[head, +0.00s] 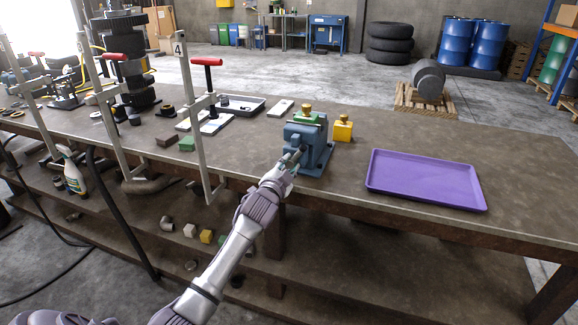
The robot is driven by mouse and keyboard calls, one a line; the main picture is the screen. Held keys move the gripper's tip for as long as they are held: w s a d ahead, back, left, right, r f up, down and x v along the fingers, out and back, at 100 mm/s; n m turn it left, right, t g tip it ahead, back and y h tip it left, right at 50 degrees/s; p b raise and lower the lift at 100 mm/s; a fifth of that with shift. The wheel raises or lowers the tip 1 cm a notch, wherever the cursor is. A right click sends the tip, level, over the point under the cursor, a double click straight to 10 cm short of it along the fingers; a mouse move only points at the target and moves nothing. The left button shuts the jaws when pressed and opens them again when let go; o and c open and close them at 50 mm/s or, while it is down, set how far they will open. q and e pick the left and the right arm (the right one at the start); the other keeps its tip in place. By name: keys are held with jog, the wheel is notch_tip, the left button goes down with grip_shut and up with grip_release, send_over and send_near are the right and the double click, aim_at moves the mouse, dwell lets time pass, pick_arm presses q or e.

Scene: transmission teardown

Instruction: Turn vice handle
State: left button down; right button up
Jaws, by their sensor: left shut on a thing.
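A blue bench vice (318,159) stands near the front edge of the brown workbench. A green part with a brass-coloured top (306,111) sits at the top of the vice, at its jaws. My left arm reaches up from the bottom left, and my left gripper (292,158) is at the front of the vice, shut on the vice handle. The handle is mostly hidden by the fingers, so its angle cannot be told. My right gripper is not in view.
A purple tray (425,180) lies empty to the right. A clamp with a red handle (206,62) rises to the left. The bench (510,150) is clear at far right.

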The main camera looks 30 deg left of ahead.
pick_arm(q)
jog(key=shift+m, duration=0.3)
jog(key=shift+f+m+p, duration=0.1)
jog(key=shift+m+p, duration=0.45)
jog(key=shift+m, duration=2.15)
jog(key=c, duration=0.9)
grip_release()
jog(key=v, duration=1.2)
